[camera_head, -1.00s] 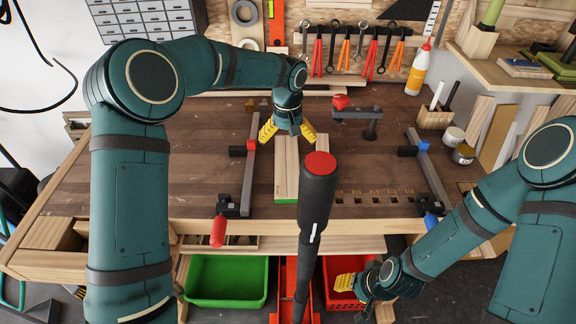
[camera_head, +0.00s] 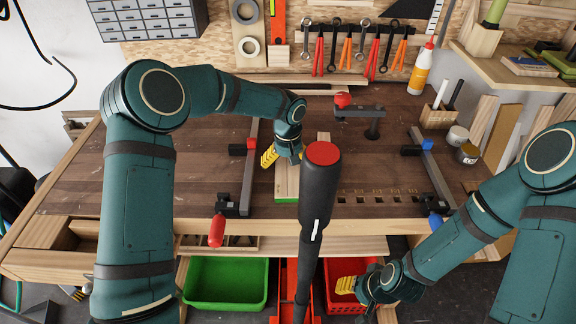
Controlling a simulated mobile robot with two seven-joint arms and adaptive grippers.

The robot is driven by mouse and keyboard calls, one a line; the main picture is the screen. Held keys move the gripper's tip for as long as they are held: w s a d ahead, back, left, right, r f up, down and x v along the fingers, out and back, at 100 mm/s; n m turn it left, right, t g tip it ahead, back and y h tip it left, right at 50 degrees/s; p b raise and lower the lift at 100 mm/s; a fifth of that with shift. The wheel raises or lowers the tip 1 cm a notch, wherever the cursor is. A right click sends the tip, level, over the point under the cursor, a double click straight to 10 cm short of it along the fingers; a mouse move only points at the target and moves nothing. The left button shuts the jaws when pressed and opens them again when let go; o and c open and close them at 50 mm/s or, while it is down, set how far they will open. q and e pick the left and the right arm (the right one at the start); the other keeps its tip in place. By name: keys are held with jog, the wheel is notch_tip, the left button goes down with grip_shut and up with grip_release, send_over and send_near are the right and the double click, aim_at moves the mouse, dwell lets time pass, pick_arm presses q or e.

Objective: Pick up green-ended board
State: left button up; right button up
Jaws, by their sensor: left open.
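The green-ended board (camera_head: 287,186) is a pale wooden board lying on the workbench. Its green end faces the front edge of the bench. My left gripper (camera_head: 283,164) points down over the board, with its yellow fingers apart. One finger shows at the board's left side; the other is mostly hidden. I cannot tell whether the fingers touch the board. The gripper and a dark upright shape with a red top hide parts of the board. My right gripper (camera_head: 347,285) is low, in front of the bench by the red bin; its opening is unclear.
A clamp with a red handle (camera_head: 216,231) lies left of the board, and a blue-ended clamp (camera_head: 432,170) lies to the right. A red-knobbed clamp (camera_head: 360,115) stands behind. A green bin (camera_head: 226,281) and red bin (camera_head: 347,303) sit below. The bench's left part is clear.

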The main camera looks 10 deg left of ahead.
pick_arm(q)
jog(key=c, duration=1.2)
jog(key=shift+r, duration=0.1)
